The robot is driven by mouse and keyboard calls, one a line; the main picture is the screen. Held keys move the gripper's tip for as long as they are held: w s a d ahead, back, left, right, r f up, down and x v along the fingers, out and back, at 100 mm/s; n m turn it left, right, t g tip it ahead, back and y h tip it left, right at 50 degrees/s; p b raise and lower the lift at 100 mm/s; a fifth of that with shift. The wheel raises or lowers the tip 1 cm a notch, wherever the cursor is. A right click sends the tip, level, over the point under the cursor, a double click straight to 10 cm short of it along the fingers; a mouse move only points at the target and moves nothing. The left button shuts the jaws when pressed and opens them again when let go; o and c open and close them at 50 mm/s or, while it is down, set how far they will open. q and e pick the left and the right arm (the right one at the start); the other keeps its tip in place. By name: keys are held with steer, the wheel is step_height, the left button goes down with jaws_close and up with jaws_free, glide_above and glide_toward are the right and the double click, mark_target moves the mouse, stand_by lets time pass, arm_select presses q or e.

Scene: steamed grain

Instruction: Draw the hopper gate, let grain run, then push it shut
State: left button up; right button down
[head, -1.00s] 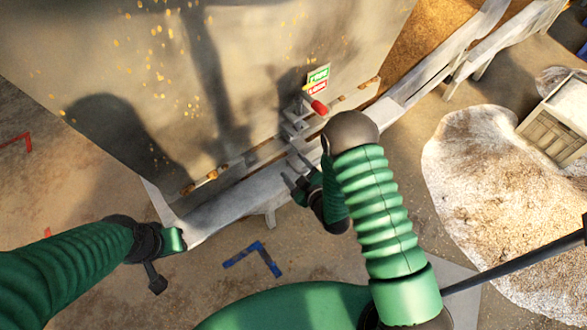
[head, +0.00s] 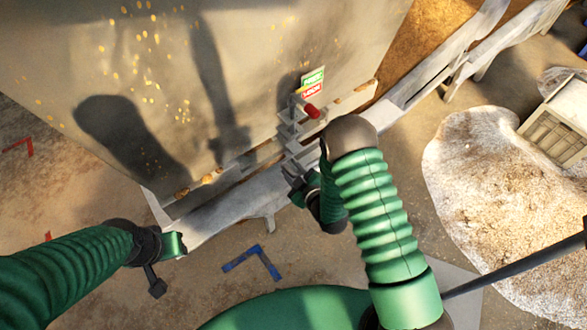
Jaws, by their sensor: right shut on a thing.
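The hopper (head: 250,60) is the large beige wall across the top left. The hopper gate (head: 290,132), a grey metal slide, sits at its lower edge, with a red knob (head: 312,111) just above it. My right gripper (head: 291,170) is shut on the near end of the gate, at the chute's edge. My right forearm hides part of this grip. My left arm comes in from the left, and its gripper (head: 174,244) is near the chute's lower left end, apart from the gate. Its fingers do not show clearly.
A grey chute (head: 235,208) runs diagonally below the hopper. A green and red label (head: 313,82) is on the hopper. A pale grain heap (head: 500,190) and a wooden crate (head: 556,122) are at right. Blue corner tape (head: 258,258) marks open floor.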

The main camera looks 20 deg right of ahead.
steer(key=shift+d+f, duration=0.15)
steer(key=shift+d, duration=0.25)
steer(key=shift+s+a, duration=0.15)
steer(key=shift+s, duration=0.1)
stand_by(0.4)
steer(key=shift+s, duration=0.1)
steer(key=shift+s+f, duration=0.15)
steer(key=shift+s, duration=0.1)
steer(key=s+d, duration=0.3)
steer(key=s, duration=0.4)
steer(key=shift+d, duration=0.25)
stand_by(1.1)
steer(key=shift+a, duration=0.2)
stand_by(4.3)
